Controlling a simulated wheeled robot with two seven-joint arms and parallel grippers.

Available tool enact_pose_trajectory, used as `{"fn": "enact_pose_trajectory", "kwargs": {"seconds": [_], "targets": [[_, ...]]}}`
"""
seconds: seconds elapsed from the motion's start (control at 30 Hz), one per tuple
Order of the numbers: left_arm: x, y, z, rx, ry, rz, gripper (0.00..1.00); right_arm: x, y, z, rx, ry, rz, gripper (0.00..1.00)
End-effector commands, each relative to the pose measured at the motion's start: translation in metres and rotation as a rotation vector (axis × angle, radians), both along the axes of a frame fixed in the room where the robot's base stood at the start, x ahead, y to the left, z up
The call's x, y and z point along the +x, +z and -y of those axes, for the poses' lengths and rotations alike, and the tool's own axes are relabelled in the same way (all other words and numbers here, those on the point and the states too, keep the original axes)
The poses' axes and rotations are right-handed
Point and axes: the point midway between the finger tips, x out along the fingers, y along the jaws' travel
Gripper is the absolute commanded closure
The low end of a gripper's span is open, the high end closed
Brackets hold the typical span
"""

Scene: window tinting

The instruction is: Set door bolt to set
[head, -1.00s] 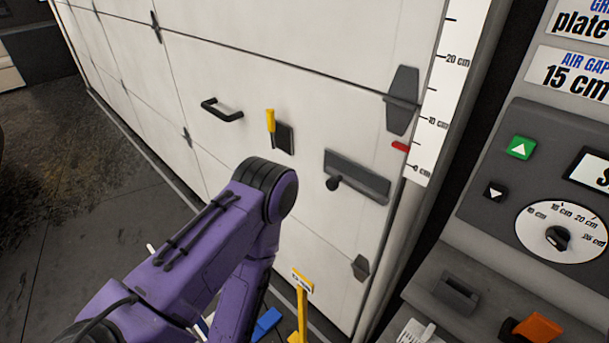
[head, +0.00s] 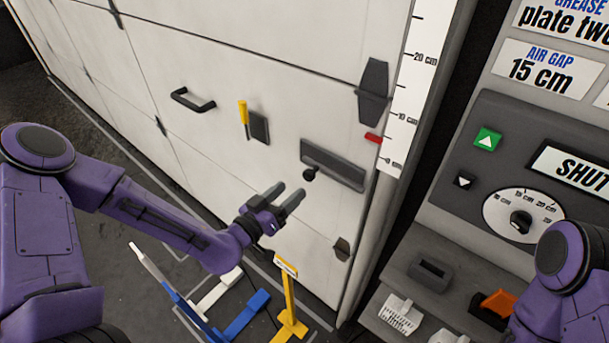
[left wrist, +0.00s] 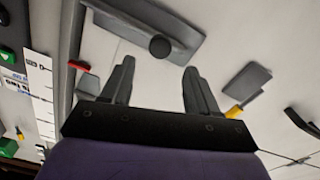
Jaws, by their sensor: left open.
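The door bolt is a dark grey bar plate (head: 335,166) with a round black knob (head: 309,174) at its left end, fixed on the white door. It also shows in the left wrist view, as a plate (left wrist: 140,22) with its knob (left wrist: 160,46) beyond my fingers. My left gripper (head: 290,192) is open and empty, a little below and left of the knob, fingers pointing towards the door. In the left wrist view the knob lies ahead, between the lines of the two fingers, and apart from them. Of my right arm, only a purple link shows at the lower right; its gripper is out of view.
The door also carries a black handle (head: 193,103), a yellow-handled lever (head: 244,112) and a red pointer (head: 373,138) beside the scale. A control panel (head: 470,130) reading SHUT stands right. A yellow stand (head: 288,300) and blue and white pieces are on the floor below.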

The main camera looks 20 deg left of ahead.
Motion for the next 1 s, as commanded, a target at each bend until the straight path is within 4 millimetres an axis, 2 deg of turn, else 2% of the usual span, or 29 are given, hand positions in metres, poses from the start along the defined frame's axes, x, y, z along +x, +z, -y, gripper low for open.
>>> {"fn": "enact_pose_trajectory", "kwargs": {"seconds": [0.1, 0.3, 0.43, 0.67, 0.83, 0.87, 1.0], "targets": [[0.026, 0.002, 0.010, 0.003, -0.002, -0.003, 0.40, 0.000, 0.010, 0.000, 0.000, 0.000, 0.000, 0.57], [0.058, 0.001, 0.021, 0.000, 0.000, -0.004, 0.40, 0.000, 0.018, 0.000, 0.000, 0.000, 0.000, 0.57], [0.066, 0.000, 0.024, -0.002, 0.001, -0.004, 0.40, 0.000, 0.019, 0.000, 0.000, 0.000, 0.000, 0.57], [0.066, -0.001, 0.024, -0.003, 0.001, -0.005, 0.40, 0.000, 0.019, 0.000, 0.000, 0.000, 0.000, 0.57], [0.066, -0.001, 0.024, -0.003, 0.001, -0.005, 0.95, 0.000, 0.019, 0.000, 0.000, 0.000, 0.000, 0.57], [0.066, -0.001, 0.024, -0.002, 0.001, -0.006, 1.00, 0.000, 0.019, 0.000, 0.000, 0.000, 0.000, 0.57], [0.065, -0.002, 0.027, -0.003, -0.001, -0.004, 1.00, 0.000, 0.016, 0.000, 0.000, 0.000, 0.000, 0.57]]}}
